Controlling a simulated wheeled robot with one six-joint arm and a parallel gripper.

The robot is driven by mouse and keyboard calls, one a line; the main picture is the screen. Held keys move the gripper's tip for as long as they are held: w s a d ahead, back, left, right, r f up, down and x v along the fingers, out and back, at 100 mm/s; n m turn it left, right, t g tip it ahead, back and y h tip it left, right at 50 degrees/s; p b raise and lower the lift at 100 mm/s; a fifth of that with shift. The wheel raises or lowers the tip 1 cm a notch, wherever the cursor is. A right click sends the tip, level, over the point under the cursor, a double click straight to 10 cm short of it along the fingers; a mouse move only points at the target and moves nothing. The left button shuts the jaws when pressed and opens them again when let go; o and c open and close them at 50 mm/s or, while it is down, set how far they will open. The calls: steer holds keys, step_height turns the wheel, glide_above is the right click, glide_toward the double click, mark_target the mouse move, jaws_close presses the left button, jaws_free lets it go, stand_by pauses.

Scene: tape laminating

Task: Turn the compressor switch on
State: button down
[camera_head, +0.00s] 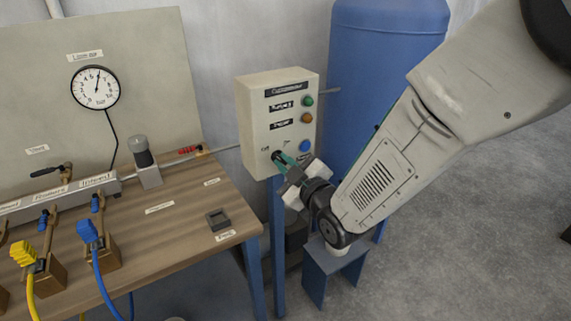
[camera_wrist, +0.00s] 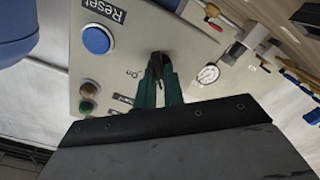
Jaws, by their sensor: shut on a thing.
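The compressor control box (camera_head: 262,130) is a cream box on a blue post, in the middle of the head view. Its black rotary switch (camera_wrist: 157,66) is low on the front face, beside an "On" mark in the wrist view. My gripper (camera_head: 287,160) reaches the switch from the right, and its green fingers (camera_wrist: 158,82) are shut on the switch knob. The fingers hide part of the knob and its labels, so I cannot tell for sure which way it is turned.
The box carries a green lamp (camera_head: 308,101), an amber lamp (camera_head: 307,117) and a blue Reset button (camera_wrist: 97,39). A blue tank (camera_head: 375,60) stands behind it. A wooden bench (camera_head: 180,215) with a gauge (camera_head: 95,87), hoses and fittings stands left.

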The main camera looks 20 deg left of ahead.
steer(key=m, duration=0.8)
steer(key=shift+m, duration=0.4)
steer(key=m, duration=0.4)
steer(key=shift+m, duration=1.9)
steer(key=shift+d, duration=0.1)
steer(key=c, duration=1.5)
jaws_free()
